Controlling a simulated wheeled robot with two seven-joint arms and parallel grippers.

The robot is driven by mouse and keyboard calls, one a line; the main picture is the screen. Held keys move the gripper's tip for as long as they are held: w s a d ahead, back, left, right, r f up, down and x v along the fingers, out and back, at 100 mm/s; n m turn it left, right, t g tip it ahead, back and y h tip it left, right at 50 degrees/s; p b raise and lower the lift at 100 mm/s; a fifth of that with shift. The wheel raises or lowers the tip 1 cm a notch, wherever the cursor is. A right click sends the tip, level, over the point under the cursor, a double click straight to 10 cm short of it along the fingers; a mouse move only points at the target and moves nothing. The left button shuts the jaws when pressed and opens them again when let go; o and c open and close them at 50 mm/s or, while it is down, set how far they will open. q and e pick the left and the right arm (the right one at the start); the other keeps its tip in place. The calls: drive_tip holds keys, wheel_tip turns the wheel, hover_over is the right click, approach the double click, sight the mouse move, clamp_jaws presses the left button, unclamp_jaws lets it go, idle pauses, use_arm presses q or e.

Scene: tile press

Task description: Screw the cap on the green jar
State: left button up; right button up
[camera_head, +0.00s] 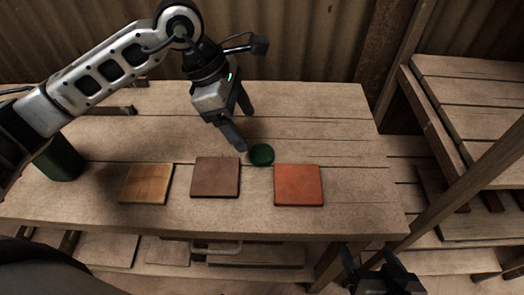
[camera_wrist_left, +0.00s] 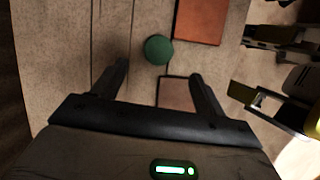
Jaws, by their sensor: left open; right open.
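A small round green piece (camera_head: 262,155) lies on the table between the brown tile and the red tile, towards the back. It also shows in the left wrist view (camera_wrist_left: 158,50); I cannot tell whether it is a cap or the top of a jar. A dark green container (camera_head: 60,160) stands at the table's left end, partly hidden by my left arm. My left gripper (camera_head: 243,130) is open and empty, pointing down just left of the round piece. My right gripper (camera_head: 368,256) is open and empty at the bottom, in front of the table.
A tan tile (camera_head: 146,183), a brown tile (camera_head: 216,178) and a red tile (camera_head: 299,185) lie in a row near the table's front edge. Wooden shelving (camera_head: 470,105) stands at the right. The table's back right is clear.

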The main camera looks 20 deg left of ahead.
sight(261, 152)
use_arm(q)
drive_tip(key=shift+x, duration=1.4)
drive_tip(key=x, duration=0.5)
drive_tip(key=shift+f+p, duration=0.1)
drive_tip(key=shift+p, duration=0.25)
drive_tip(key=c, duration=1)
drive_tip(key=shift+c, duration=0.6)
